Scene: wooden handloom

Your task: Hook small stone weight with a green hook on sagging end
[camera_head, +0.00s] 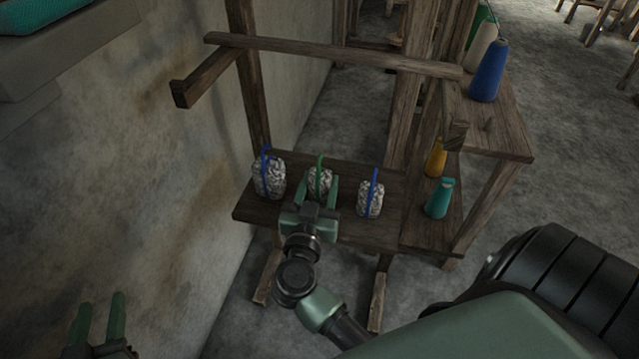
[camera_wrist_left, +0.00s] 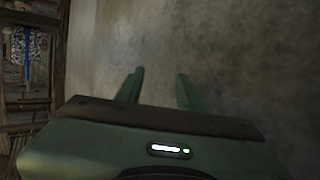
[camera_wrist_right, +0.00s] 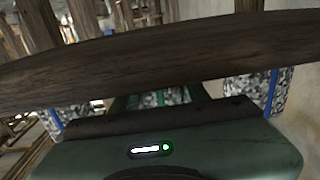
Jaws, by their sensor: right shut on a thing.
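The small stone weight with a green hook (camera_head: 320,180) stands in the middle of a low wooden shelf (camera_head: 345,228). My right gripper (camera_head: 320,193) is shut on this weight, its fingers on either side of it; the weight also shows in the right wrist view (camera_wrist_right: 172,97), partly hidden behind a wooden beam (camera_wrist_right: 160,58). A weight with a blue hook (camera_head: 270,180) stands to its left and another (camera_head: 370,198) to its right. A long wooden bar (camera_head: 335,53) crosses above the shelf. My left gripper (camera_head: 101,302) is open and empty near the wall. I cannot tell which end sags.
A plaster wall (camera_head: 170,150) rises on the left. Wooden posts stand behind the shelf. The overhead bar is close above the weights.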

